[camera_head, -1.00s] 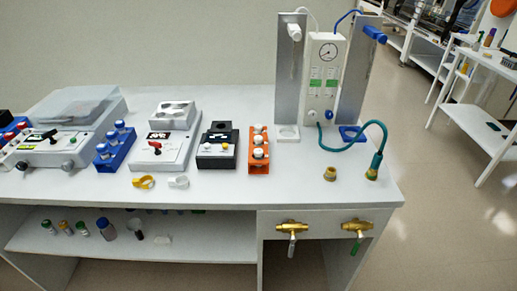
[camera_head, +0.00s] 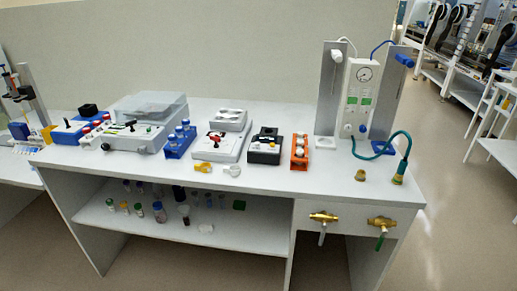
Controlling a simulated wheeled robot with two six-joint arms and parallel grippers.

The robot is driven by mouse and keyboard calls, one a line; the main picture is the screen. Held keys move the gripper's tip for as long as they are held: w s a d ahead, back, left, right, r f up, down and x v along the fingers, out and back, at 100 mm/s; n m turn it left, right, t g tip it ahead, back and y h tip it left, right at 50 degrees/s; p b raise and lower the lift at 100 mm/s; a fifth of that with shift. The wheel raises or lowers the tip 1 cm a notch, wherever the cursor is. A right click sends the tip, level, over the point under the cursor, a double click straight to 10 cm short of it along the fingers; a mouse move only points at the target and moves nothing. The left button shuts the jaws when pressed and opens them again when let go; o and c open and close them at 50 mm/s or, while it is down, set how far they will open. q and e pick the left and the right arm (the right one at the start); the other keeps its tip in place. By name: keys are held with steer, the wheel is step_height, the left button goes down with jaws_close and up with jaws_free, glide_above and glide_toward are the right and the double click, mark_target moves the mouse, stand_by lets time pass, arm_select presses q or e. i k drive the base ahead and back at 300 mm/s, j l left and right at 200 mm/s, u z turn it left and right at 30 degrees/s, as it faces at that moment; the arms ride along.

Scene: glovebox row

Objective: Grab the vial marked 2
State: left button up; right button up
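No number 2 can be read on any vial from here. A blue rack (camera_head: 180,142) on the bench holds several blue-topped vials. An orange rack (camera_head: 299,151) to its right holds white-topped vials. Farther left, a blue block with red-topped pieces (camera_head: 88,130) stands beside the large grey device. On the shelf below stand small capped vials, among them a green-capped one (camera_head: 138,209) and a yellow-capped one (camera_head: 124,207). A larger capped bottle (camera_head: 160,213) stands to their right. Neither of my grippers is in view.
The white bench (camera_head: 340,190) carries a grey device with a clear lid (camera_head: 145,115), a black box (camera_head: 264,149) and a gauge panel (camera_head: 362,90). Brass valves (camera_head: 324,217) stick out at the front right. Open floor lies in front and right.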

mark_target(299, 143)
steer(key=i+l+u, duration=0.1)
steer(key=l+u, duration=0.6)
steer(key=u, duration=0.15)
steer(key=l+u, duration=0.45)
